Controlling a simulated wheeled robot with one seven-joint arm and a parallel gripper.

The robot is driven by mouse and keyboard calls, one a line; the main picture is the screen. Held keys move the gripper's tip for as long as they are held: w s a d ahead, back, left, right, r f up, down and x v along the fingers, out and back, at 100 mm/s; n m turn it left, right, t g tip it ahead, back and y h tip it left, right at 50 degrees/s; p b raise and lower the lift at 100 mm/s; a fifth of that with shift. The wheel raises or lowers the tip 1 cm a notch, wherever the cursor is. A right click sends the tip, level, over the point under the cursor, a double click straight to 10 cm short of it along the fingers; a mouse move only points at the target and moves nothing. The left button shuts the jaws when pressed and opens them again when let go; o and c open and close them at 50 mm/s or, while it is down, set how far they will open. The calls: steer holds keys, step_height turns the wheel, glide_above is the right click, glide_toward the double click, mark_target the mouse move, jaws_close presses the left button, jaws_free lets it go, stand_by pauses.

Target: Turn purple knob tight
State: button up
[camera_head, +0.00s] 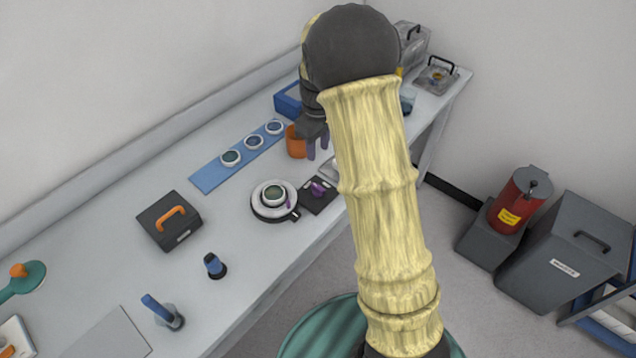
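The purple knob (318,188) sits on a small dark square plate (322,203) near the table's front edge. It is just right of a round white-and-black stage (264,211) that carries a ringed lens. A smaller purple piece (289,203) shows at that stage's right side. My gripper (318,148) hangs from my arm with its fingers pointing down. In the picture it is above the knob, beside an orange cup (296,142), and does not touch the knob. Its two fingers show apart with a gap and nothing visible between them. My wrist hides part of the table behind it.
A blue strip (208,178) with several round lenses lies behind the stage. A dark box with an orange handle (170,219) and a blue-topped tool (214,265) stand left. A red canister (518,200) stands at right, off the table.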

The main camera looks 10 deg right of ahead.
mark_target(318, 186)
step_height(318, 186, down, 15)
steer(key=shift+f+p, duration=0.1)
steer(key=shift+p, duration=0.95)
steer(key=shift+c, duration=0.5)
jaws_close()
